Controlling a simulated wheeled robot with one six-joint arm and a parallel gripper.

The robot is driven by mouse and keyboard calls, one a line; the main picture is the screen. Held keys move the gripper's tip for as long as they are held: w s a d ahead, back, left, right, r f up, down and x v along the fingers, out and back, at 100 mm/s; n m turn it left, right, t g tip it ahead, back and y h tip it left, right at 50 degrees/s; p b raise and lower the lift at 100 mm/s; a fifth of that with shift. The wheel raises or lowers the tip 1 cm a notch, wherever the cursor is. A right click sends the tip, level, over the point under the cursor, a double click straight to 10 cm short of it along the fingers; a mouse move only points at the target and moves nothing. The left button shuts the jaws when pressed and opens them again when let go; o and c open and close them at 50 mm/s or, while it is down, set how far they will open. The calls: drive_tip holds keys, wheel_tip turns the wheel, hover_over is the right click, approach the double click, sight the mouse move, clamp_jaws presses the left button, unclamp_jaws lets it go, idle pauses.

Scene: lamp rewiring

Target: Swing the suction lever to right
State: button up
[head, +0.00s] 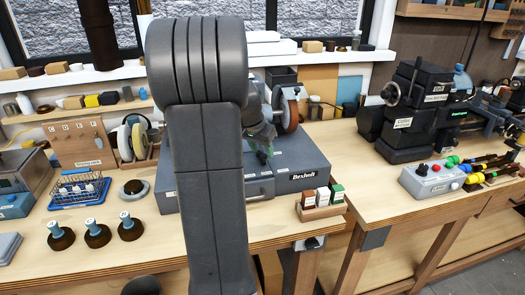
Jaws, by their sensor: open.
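A grey machine base (300,166) with a "Bexhall" plate stands on the left bench, with a brown-rimmed wheel (289,110) at its right and pale wheels (131,138) at its left. I cannot pick out the suction lever for sure; my own arm covers the middle of the machine. My gripper (262,157) shows just right of my arm, pointing down over the grey base. Its fingers are dark, small and partly hidden, and they look empty. I cannot tell whether it touches anything.
A wooden holder with small boxes (322,200) stands at the bench's front right. Dark round pieces with pale tops (97,234) and a blue wire rack (80,190) stand at left. The right bench holds a black machine (410,115) and a grey control box (432,180).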

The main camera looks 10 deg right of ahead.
drive_tip(key=shift+x, duration=0.9)
drive_tip(key=shift+c, duration=0.4)
clamp_jaws()
drive_tip(key=shift+d, duration=0.15)
drive_tip(key=n, duration=0.1)
drive_tip(key=d+n+p, duration=0.1)
drive_tip(key=shift+d+r+n+t+y, duration=0.15)
drive_tip(key=shift+d+n+t+y, duration=0.1)
drive_tip(key=shift+n+t+y, duration=0.15)
drive_tip(key=shift+w+d+n+t+y+p, duration=0.1)
drive_tip(key=shift+w+d+n+y+p, duration=0.2)
drive_tip(key=shift+n, duration=0.4)
drive_tip(key=shift+w+d+n+t+y+p, duration=0.15)
drive_tip(key=shift+d+n+y, duration=0.1)
drive_tip(key=shift+d+n, duration=0.35)
drive_tip(key=shift+w+d+n+t+y+p, duration=0.1)
drive_tip(key=shift+d+n+y+p, duration=0.15)
drive_tip(key=shift+n, duration=0.55)
